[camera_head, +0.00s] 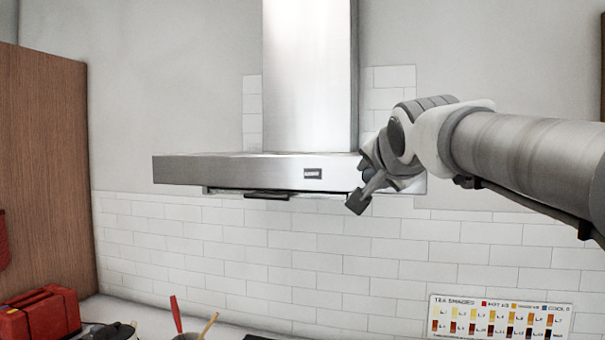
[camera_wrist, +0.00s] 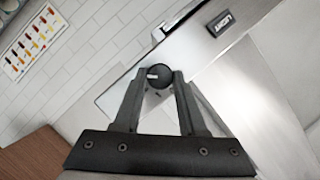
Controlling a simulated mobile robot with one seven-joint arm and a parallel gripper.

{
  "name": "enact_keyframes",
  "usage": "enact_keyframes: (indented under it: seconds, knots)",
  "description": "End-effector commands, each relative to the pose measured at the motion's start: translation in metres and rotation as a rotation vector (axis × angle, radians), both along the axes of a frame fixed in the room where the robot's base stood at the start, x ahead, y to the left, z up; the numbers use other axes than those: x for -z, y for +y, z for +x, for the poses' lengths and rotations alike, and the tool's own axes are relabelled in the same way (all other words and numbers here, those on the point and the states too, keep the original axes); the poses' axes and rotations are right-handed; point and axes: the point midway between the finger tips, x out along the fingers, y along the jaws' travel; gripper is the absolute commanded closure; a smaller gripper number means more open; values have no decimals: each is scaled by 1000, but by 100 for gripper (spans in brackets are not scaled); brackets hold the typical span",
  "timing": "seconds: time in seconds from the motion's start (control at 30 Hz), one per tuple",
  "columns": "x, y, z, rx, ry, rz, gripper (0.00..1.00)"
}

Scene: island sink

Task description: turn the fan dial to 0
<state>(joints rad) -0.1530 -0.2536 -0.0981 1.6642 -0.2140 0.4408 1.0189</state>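The fingers are apart; I cannot tell whether either one touches the dial. In the head view my gripper (camera_head: 358,200) is at the right part of the hood's lower edge, and the dial cannot be made out there.
A dark handle or bar (camera_head: 267,195) hangs under the hood's middle. A tea shades chart (camera_head: 500,317) is on the tiled wall at lower right. A red toolbox-like object (camera_head: 40,315) and utensils (camera_head: 177,314) stand on the counter at lower left. The wall below the hood is clear.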

Motion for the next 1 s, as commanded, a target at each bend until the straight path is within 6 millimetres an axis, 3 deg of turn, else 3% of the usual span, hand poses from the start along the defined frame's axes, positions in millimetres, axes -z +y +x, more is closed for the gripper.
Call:
enact_keyframes:
  seconds: [0.03, 0.1, 0.13, 0.57, 1.0]
  knots:
    - [0, 0, 0, 0, 0, 0, 87]
    - [0, 0, 0, 0, 0, 0, 100]
    - [0, 0, 0, 0, 0, 0, 100]
    - [0, 0, 0, 0, 21, -65, 100]
    - [-1, 2, 1, 1, 130, -403, 100]
